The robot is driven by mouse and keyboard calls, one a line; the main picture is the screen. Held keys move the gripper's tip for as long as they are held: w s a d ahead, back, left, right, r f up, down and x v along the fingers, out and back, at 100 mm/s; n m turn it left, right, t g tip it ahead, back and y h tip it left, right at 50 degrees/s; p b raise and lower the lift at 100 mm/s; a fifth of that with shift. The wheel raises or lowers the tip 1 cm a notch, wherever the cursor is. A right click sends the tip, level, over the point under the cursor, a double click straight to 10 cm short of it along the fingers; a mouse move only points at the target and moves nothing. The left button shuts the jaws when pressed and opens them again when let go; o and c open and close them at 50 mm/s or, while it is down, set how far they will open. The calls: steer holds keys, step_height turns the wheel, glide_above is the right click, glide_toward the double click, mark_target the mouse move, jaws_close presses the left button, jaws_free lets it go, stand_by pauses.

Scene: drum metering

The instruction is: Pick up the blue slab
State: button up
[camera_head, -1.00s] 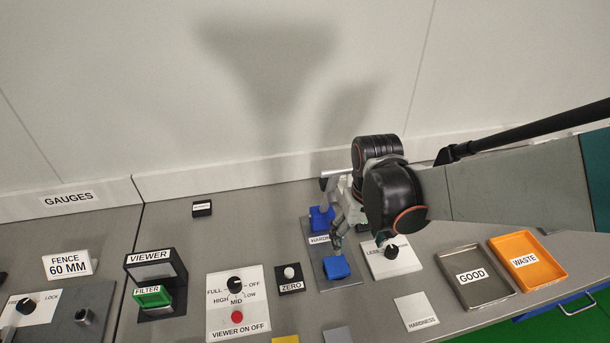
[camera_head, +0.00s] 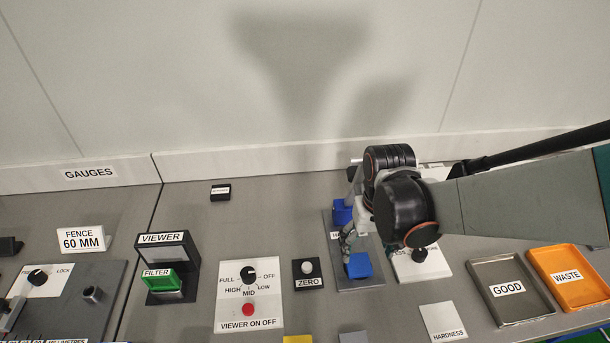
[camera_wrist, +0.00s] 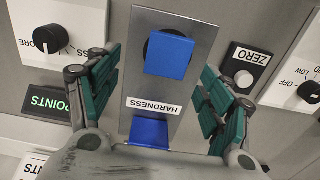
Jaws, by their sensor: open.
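A blue slab (camera_head: 359,265) sits at the front of the grey plate of the hardness station. In the wrist view the slab (camera_wrist: 170,57) is a blue square over a dark round seat. A second blue block (camera_head: 342,212) is at the back of the same plate, beyond the HARDNESS label; it also shows in the wrist view (camera_wrist: 150,133). My gripper (camera_wrist: 160,78) is open and empty, with its green-padded fingers apart on either side of the plate. In the head view my gripper (camera_head: 352,238) is above the plate, partly hidden by my arm.
A ZERO knob (camera_head: 307,268) and the viewer switch panel (camera_head: 235,300) are left of the plate. A white knob panel (camera_head: 425,265) is close on its right. A GOOD tray (camera_head: 490,268) and an orange WASTE tray (camera_head: 541,262) stand farther right. Bare bench lies behind the ZERO knob.

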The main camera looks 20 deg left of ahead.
mark_target(359, 266)
steer(key=shift+s+a+f+b, duration=0.1)
steer(key=shift+s+f+b, duration=0.2)
steer(key=shift+f+b, duration=0.45)
steer(key=shift+s+a+f+b, duration=0.1)
steer(key=shift+s+f+b, duration=0.25)
steer(key=shift+f, duration=0.65)
steer(key=shift+s+a+f+b, duration=0.1)
steer(key=shift+s+f+b, duration=0.1)
steer(key=shift+f+b, duration=0.6)
steer(key=shift+c, duration=0.5)
steer(key=c, duration=1.1)
steer(key=shift+w, duration=0.1)
steer(key=shift+c, duration=0.2)
